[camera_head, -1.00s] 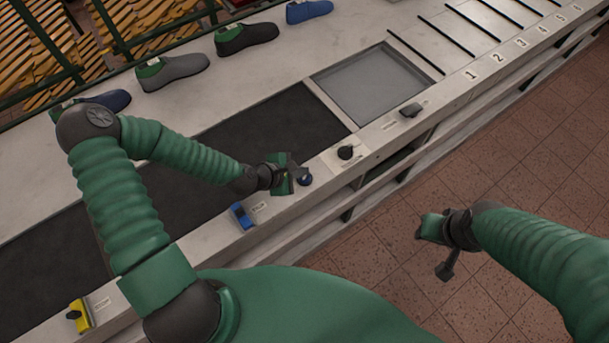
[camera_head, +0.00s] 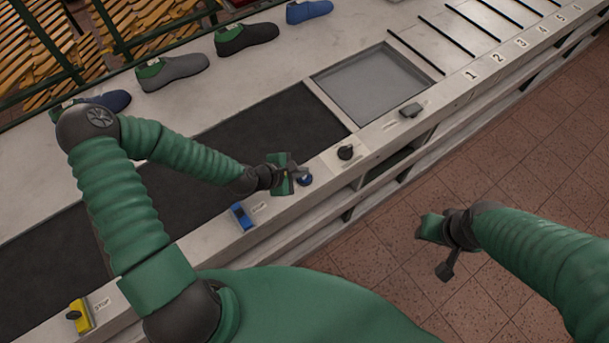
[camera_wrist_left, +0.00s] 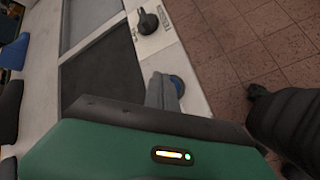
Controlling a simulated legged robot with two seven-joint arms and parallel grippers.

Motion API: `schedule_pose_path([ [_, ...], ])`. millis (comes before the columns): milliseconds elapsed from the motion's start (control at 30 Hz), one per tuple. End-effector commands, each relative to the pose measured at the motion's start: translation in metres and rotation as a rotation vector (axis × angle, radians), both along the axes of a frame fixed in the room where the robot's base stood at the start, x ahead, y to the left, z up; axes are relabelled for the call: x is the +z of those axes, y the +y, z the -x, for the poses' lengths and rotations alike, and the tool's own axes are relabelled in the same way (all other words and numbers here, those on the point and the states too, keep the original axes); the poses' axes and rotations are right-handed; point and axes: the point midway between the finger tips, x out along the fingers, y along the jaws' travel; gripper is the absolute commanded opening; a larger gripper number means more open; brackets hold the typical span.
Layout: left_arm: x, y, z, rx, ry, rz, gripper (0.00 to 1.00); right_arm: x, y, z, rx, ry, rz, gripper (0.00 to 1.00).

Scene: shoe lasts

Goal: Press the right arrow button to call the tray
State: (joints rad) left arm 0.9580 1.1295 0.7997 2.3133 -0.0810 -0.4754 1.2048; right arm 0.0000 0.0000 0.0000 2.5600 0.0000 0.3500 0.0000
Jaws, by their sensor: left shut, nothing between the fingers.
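My left gripper (camera_head: 299,174) is shut and empty, with its tips at a round blue button (camera_head: 305,180) on the counter's front strip. The wrist view also shows the blue button (camera_wrist_left: 177,86), partly hidden behind my grey fingers (camera_wrist_left: 161,90). I cannot tell whether the tips touch or press it, and no arrow mark is readable on it. A grey recessed tray area (camera_head: 372,86) lies empty at the upper right.
A dark belt (camera_head: 262,135) lies behind, with several shoe lasts (camera_head: 246,38) beyond.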

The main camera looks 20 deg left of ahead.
Motion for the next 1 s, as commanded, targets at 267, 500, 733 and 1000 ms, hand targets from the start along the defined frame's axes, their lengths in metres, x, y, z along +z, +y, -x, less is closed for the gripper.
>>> schedule_pose_path([
  [267, 0.0, 0.0, 0.0, 0.0, 0.0, 0.0, 0.0, 0.0, 0.0, 0.0, 0.0, 0.0, 0.0, 0.36],
  [500, -0.0054, -0.0005, 0.0008, 0.0, 0.001, 0.001, 0.0, -0.0023, 0.0, 0.0, 0.0, 0.0, 0.0, 0.36],
  [733, -0.0069, -0.0005, 0.0009, 0.0, 0.0, 0.0, 0.0, -0.0024, 0.0, 0.0, 0.0, 0.0, 0.0, 0.36],
  [1000, -0.0083, -0.0006, 0.001, 0.0, 0.0, 0.0, 0.0, -0.0033, 0.0, 0.0, 0.0, 0.0, 0.0, 0.36],
])
